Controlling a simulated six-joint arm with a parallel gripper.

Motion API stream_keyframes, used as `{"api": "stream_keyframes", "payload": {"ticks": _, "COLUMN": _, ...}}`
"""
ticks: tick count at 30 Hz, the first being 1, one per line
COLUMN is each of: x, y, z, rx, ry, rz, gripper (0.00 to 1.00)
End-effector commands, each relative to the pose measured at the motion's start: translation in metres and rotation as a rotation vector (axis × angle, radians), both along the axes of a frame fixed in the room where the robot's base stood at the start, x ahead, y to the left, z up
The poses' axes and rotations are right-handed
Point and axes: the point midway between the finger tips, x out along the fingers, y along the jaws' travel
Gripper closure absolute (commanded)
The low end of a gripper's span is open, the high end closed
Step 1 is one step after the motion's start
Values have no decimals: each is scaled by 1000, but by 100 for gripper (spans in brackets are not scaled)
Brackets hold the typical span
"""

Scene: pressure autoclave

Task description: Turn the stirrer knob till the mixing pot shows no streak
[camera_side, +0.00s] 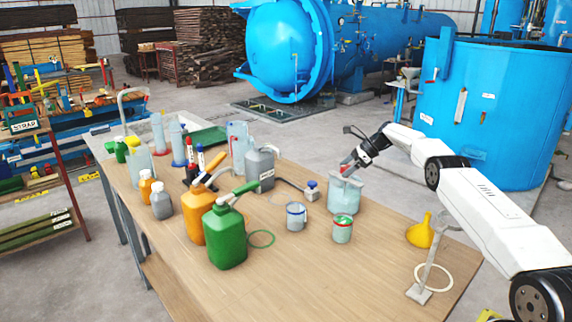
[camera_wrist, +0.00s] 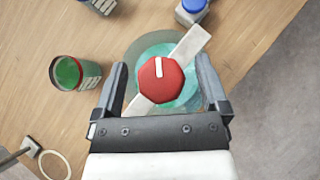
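The mixing pot (camera_side: 345,195) is a pale clear vessel with teal liquid, standing on the table at the right of the centre. A pale bar (camera_wrist: 193,45) lies across its top. The red stirrer knob (camera_wrist: 161,80) sits on the bar, its white mark pointing almost straight up in the wrist view. My gripper (camera_wrist: 161,64) is open, with one finger on each side of the knob and gaps between. In the side view my gripper (camera_side: 350,164) is tilted down over the pot. The teal liquid (camera_wrist: 154,52) is partly covered by bar and knob; I cannot tell clearly whether it is streaked.
A yellow funnel (camera_side: 420,232) and a ring stand (camera_side: 420,293) are to the right.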

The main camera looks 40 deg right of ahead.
Motion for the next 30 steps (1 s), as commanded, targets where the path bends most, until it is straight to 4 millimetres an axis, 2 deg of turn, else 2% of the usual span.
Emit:
{"api": "stream_keyframes", "payload": {"ticks": 10, "x": -6, "y": -6, "z": 9, "rx": -2, "ry": -2, "rz": -1, "gripper": 6}}
{"api": "stream_keyframes", "payload": {"ticks": 24, "x": -34, "y": -34, "z": 48, "rx": -1, "ry": -1, "rz": -1, "gripper": 6}}
{"api": "stream_keyframes", "payload": {"ticks": 30, "x": -39, "y": -39, "z": 55, "rx": 0, "ry": 0, "rz": 0, "gripper": 6}}
